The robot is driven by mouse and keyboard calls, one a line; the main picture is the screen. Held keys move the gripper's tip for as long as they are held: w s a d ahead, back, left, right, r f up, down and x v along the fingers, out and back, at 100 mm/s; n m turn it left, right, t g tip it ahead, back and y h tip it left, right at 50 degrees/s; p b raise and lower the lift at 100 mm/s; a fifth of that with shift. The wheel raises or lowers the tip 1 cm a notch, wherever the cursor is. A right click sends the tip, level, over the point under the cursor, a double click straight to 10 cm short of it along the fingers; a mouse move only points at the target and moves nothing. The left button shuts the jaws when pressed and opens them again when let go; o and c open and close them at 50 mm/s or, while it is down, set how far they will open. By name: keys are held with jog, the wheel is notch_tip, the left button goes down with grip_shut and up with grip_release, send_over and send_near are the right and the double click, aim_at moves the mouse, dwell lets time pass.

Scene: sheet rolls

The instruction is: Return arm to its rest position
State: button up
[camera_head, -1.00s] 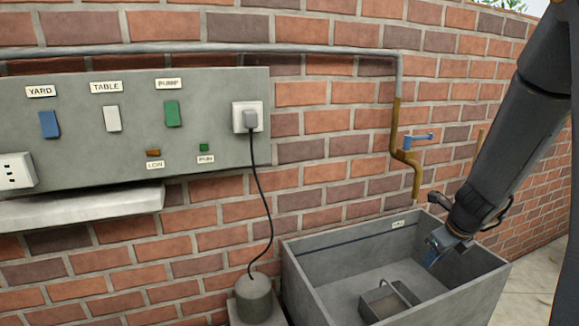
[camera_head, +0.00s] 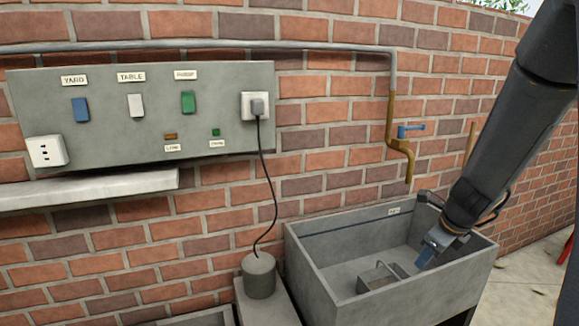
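My arm comes down from the upper right of the head view. My gripper (camera_head: 432,250) points down and left at its lower end, over the right part of the grey trough (camera_head: 320,290). The view is too small and angled to tell whether its fingers are open or shut, and I see nothing clearly held in it. A small grey box with a handle (camera_head: 378,279) sits inside the trough, left of the gripper and apart from it in the picture.
A brass pipe with a blue-handled tap (camera_head: 410,131) is on the brick wall behind the trough. A grey switch panel (camera_head: 150,130) is at left above a pale shelf (camera_head: 90,190). A pump (camera_head: 258,276) stands left of the trough, its black cord plugged into the panel.

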jog(key=s+a+f+n+g+y+b, duration=0.1)
jog(key=s+a+f+n+b, duration=0.15)
jog(key=a+n+b, duration=0.4)
jog(key=s+a+f+n+g+y+b, duration=0.1)
jog(key=s+a+f+n+b, duration=0.15)
jog(key=a+n, duration=0.6)
jog(key=s+a+f+n+g+b, duration=0.1)
jog(key=s+a+f+n+b, duration=0.15)
jog(key=s+n+b, duration=0.2)
jog(key=s+a+f+n+g+h+b, duration=0.1)
jog(key=s+a+f+n+b, duration=0.15)
jog(key=s+n, duration=0.3)
jog(key=s+a+f+n+g+b, duration=0.1)
jog(key=s+a+f+n+b, duration=0.1)
jog(key=s+a+n+b, duration=0.25)
jog(key=d+r+h+p, duration=0.1)
jog(key=d+r+p, duration=0.6)
jog(key=p, duration=0.7)
jog(key=shift+s+d+r+m, duration=0.15)
jog(key=shift+d+r+m, duration=0.05)
jog(key=shift+d+m, duration=0.25)
jog(key=shift+a, duration=0.2)
